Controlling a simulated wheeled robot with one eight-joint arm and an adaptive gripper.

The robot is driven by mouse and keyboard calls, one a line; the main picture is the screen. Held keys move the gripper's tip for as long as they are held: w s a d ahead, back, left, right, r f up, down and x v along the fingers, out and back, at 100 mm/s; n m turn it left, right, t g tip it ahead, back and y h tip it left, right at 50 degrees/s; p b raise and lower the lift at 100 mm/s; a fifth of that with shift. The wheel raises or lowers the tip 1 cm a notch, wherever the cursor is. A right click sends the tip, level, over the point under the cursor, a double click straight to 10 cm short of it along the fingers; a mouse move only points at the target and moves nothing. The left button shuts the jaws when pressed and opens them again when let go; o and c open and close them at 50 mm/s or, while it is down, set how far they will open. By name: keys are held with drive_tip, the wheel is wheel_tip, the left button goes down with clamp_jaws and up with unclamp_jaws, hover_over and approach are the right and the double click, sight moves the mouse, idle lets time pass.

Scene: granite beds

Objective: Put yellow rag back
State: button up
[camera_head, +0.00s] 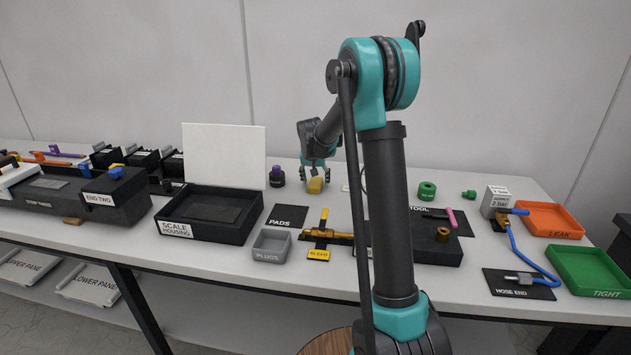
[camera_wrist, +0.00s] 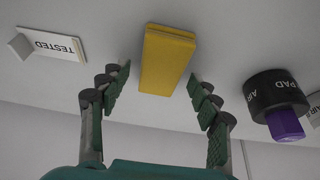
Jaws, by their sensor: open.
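The yellow rag (camera_head: 315,185) is a small folded yellow block lying on the grey bench, towards the back middle. In the wrist view the yellow rag (camera_wrist: 167,60) is at the top centre, ahead of and between the fingers. My gripper (camera_wrist: 158,85) is open, with one green-padded finger on each side of the rag's line. The fingers do not appear to touch it. In the head view my gripper (camera_head: 317,172) is just above and behind the rag, partly hidden by its own links.
A black round part with a purple top (camera_wrist: 280,103) stands right of the rag in the wrist view. A "TESTED" label (camera_wrist: 52,45) is at left. A black "PADS" mat (camera_head: 287,216), grey "PLUGS" tray (camera_head: 271,244) and "SCALE HOUSING" box (camera_head: 180,230) stand nearer the front.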

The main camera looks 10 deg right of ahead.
drive_tip(key=v, duration=1.2)
